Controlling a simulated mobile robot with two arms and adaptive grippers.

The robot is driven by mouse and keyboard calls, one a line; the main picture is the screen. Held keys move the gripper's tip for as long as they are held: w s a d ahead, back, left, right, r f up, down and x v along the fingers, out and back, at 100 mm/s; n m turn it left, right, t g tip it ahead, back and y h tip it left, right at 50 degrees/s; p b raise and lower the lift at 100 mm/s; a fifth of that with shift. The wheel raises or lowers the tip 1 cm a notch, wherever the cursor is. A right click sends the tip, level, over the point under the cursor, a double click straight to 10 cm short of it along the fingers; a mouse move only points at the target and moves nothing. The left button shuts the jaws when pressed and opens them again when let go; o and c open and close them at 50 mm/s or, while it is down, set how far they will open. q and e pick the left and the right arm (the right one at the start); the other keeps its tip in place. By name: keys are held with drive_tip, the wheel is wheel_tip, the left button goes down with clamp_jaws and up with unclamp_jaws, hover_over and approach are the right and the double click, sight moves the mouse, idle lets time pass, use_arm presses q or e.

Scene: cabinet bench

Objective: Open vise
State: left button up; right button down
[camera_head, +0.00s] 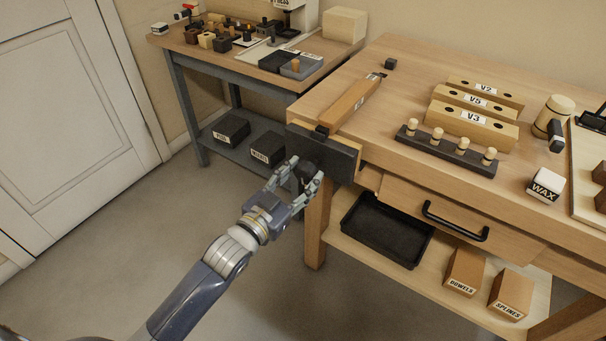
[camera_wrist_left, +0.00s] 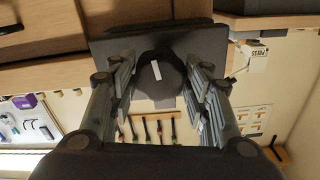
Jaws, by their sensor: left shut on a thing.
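The vise is at the left front corner of the workbench, with a dark front jaw plate (camera_head: 338,158) in the head view. The plate sits close against the bench edge; any small gap is hard to judge. My left gripper (camera_head: 305,180) is at the front of the plate, shut on a dark round knob. In the left wrist view the knob (camera_wrist_left: 160,75), with a white mark, lies between the fingers of my left gripper (camera_wrist_left: 160,90), and the jaw plate (camera_wrist_left: 105,52) is behind it. My right gripper is in neither view.
A long wooden bar (camera_head: 350,103) lies on the bench behind the vise. Labelled wooden blocks (camera_head: 473,120) and a dark peg rack (camera_head: 447,151) stand farther right. A drawer (camera_head: 450,215) and a black tray (camera_head: 385,232) are below. The floor left of my arm is clear.

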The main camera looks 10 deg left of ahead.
use_arm(q)
drive_tip(key=shift+f, duration=0.1)
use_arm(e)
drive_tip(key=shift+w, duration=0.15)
use_arm(q)
drive_tip(key=shift+n+p, duration=0.3)
drive_tip(key=shift+n, duration=0.1)
drive_tip(key=shift+n+p, duration=0.35)
drive_tip(key=shift+n, duration=0.25)
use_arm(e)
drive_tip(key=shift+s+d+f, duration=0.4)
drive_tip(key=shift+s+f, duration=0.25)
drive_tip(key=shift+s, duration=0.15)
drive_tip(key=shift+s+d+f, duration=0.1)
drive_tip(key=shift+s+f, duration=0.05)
use_arm(q)
drive_tip(key=shift+n, duration=0.3)
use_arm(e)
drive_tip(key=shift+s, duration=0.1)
use_arm(q)
drive_tip(key=shift+n+p, duration=0.55)
drive_tip(key=shift+n, duration=0.15)
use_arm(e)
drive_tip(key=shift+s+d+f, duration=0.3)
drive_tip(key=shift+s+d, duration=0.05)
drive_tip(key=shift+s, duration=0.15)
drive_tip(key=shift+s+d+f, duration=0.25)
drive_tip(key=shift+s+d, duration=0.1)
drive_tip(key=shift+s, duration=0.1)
